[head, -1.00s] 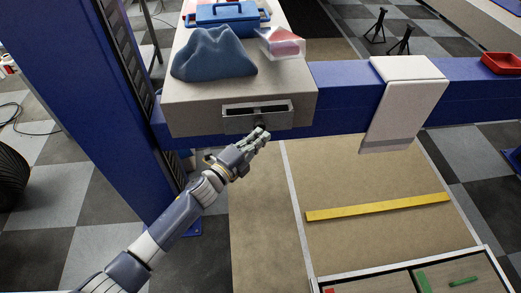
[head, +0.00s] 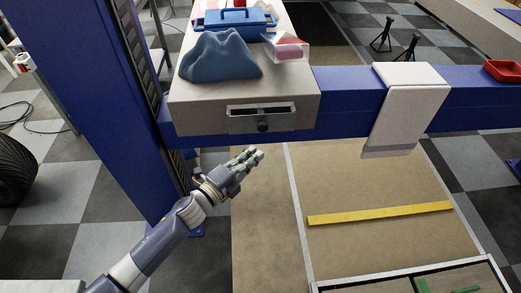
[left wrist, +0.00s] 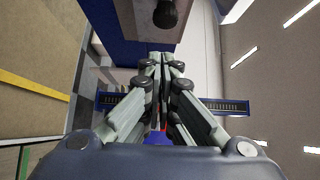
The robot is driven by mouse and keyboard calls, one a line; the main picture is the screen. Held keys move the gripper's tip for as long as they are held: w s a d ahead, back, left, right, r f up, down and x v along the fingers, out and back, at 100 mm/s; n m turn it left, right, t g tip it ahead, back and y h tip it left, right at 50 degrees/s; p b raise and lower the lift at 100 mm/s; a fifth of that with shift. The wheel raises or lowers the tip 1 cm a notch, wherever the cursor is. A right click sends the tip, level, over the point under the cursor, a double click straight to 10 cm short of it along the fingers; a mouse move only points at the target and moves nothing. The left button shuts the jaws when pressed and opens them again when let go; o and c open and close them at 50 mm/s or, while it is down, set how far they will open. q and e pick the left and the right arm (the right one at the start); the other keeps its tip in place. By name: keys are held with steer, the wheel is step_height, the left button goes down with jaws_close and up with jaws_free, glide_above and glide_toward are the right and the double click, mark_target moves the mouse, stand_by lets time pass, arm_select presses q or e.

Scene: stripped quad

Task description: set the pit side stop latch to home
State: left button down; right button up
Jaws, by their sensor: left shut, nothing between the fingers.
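The latch is a pale metal plate (head: 240,122) with a dark slot on the front face of a beige housing. A dark round knob (head: 263,126) sits near the middle of the plate, below the slot. The knob also shows large at the top of the left wrist view (left wrist: 165,14). My left gripper (head: 257,154) is shut and empty, below the knob and apart from it. In the left wrist view its fingertips (left wrist: 167,58) are together, with a gap to the knob. Any home marking cannot be made out. My right gripper is not in view.
A blue cloth (head: 220,58), a clear box (head: 286,47) and a blue toolbox (head: 234,20) lie on the housing (head: 190,115). A blue post (head: 90,80) stands left. A white pad (head: 410,105) hangs over the blue beam. The space below the housing is open.

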arm_select(q)
steer(key=v, duration=0.5)
steer(key=shift+s+r+b, duration=0.2)
steer(key=shift+s+b, duration=0.1)
steer(key=shift+s, duration=0.1)
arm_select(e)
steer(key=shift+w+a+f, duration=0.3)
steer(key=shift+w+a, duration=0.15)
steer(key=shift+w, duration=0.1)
